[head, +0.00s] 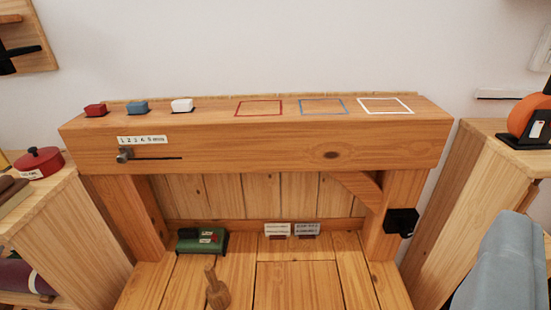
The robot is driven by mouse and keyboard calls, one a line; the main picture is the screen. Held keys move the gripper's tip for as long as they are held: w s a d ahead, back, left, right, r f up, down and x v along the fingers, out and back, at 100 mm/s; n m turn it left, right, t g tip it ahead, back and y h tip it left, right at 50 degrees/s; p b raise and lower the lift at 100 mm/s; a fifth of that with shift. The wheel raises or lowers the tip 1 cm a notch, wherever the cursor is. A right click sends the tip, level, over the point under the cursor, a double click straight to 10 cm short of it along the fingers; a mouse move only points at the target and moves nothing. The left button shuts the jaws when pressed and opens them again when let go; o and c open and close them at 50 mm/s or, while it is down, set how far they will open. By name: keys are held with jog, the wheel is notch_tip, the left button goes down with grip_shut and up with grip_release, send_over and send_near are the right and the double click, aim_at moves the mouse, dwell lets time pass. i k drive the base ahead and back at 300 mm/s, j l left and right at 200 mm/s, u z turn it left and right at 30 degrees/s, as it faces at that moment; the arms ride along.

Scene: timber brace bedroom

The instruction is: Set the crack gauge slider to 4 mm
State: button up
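The crack gauge is on the front face of the wooden beam, at the left in the head view. Its slider knob (124,156) is a small grey metal piece at the left end of a thin dark slot (165,158). A white scale label (142,140) with small black numbers and "mm" sits just above. The knob is below the label's left end, near the 1. The slot to the right of the knob is clear. My gripper does not show in this view.
Red (95,110), blue (137,108) and white (182,105) blocks lie on the beam top (215,107), left of three coloured outlines. Below are a green box (203,241) and a wooden peg (217,290). A grey-blue shape (505,265) fills the lower right. The space before the gauge looks clear.

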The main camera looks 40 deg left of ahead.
aim_at(126, 152)
jog(key=u, duration=0.95)
